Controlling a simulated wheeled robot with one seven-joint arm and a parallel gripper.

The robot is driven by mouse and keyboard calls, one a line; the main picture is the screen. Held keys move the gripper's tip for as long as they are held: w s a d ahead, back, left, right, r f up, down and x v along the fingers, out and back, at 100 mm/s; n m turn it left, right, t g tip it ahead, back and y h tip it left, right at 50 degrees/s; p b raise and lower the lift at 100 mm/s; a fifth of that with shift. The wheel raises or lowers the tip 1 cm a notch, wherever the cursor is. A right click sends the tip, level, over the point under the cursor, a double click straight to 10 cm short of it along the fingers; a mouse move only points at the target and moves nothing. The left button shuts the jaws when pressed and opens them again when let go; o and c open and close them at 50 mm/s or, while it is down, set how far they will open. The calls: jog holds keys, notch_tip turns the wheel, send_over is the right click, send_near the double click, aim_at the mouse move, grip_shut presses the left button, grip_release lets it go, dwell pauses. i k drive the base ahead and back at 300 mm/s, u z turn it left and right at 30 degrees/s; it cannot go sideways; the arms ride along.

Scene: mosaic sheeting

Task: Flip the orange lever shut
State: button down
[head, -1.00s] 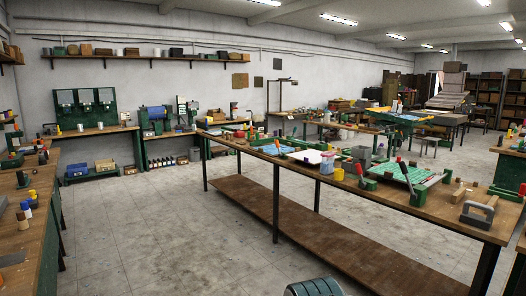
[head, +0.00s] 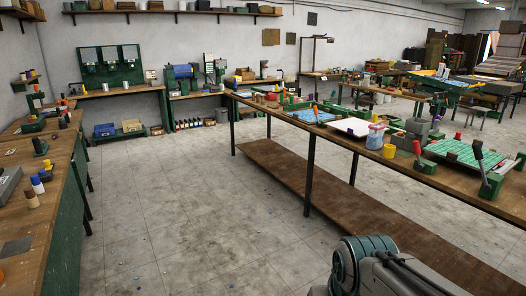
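A small upright orange lever-like piece (head: 316,110) stands beside a blue-and-white sheet (head: 312,116) on the long middle bench. It is small, and I cannot tell for sure that it is the orange lever or how it is set. My gripper is not in view; only part of my arm shows at the bottom right, well short of the bench.
The long wooden bench (head: 254,103) has a low shelf (head: 330,190) under it. A yellow cup (head: 389,151) and a tub (head: 375,137) stand near its front edge. Another bench (head: 60,160) runs along the left. The concrete floor (head: 190,220) between them is clear.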

aim_at(318, 123)
jog(key=z, duration=0.2)
jog(key=i, duration=3.85)
jog(key=u, duration=0.25)
jog(key=i, duration=1.1)
jog(key=u, duration=0.1)
